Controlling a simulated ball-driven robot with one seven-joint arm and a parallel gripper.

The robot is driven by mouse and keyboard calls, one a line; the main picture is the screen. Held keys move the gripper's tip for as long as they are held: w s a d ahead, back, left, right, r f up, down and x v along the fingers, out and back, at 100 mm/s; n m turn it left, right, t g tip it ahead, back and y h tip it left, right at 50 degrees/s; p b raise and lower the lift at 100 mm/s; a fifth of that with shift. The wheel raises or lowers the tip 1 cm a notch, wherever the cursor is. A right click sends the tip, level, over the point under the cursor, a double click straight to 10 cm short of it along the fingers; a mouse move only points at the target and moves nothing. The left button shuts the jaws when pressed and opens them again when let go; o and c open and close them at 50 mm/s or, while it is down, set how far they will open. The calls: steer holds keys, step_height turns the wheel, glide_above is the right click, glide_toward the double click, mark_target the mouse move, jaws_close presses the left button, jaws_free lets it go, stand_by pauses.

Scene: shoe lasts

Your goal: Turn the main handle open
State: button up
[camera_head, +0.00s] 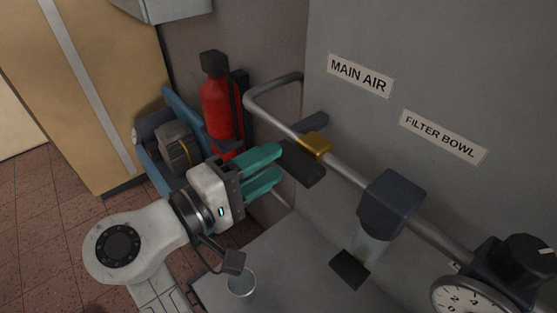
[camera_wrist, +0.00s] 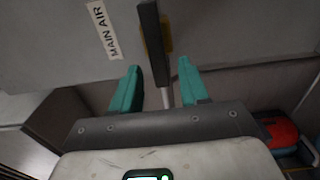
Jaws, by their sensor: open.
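The main handle is a flat dark lever (camera_head: 302,165) at a brass-yellow valve body (camera_head: 316,146) on the grey pipe below the "MAIN AIR" label (camera_head: 360,75). My gripper (camera_head: 279,161) has teal fingers and is open, with its tips close to the lever's left end. In the wrist view, the lever (camera_wrist: 153,38) hangs down between the two fingertips (camera_wrist: 160,67), with a visible gap on each side. The brass body shows partly behind it. Whether a finger touches the lever's far side cannot be told.
A dark filter bowl unit (camera_head: 391,199), a gauge (camera_head: 467,297) and a black knob (camera_head: 526,262) sit farther right along the pipe. A red extinguisher-like bottle (camera_head: 221,106) stands behind my gripper. A clear cup (camera_head: 241,283) is on the grey surface below.

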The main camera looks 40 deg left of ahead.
steer(key=s+b, duration=0.1)
steer(key=s, duration=0.6)
steer(key=shift+s+a, duration=0.25)
steer(key=shift+a, duration=0.05)
steer(key=shift+s, duration=0.1)
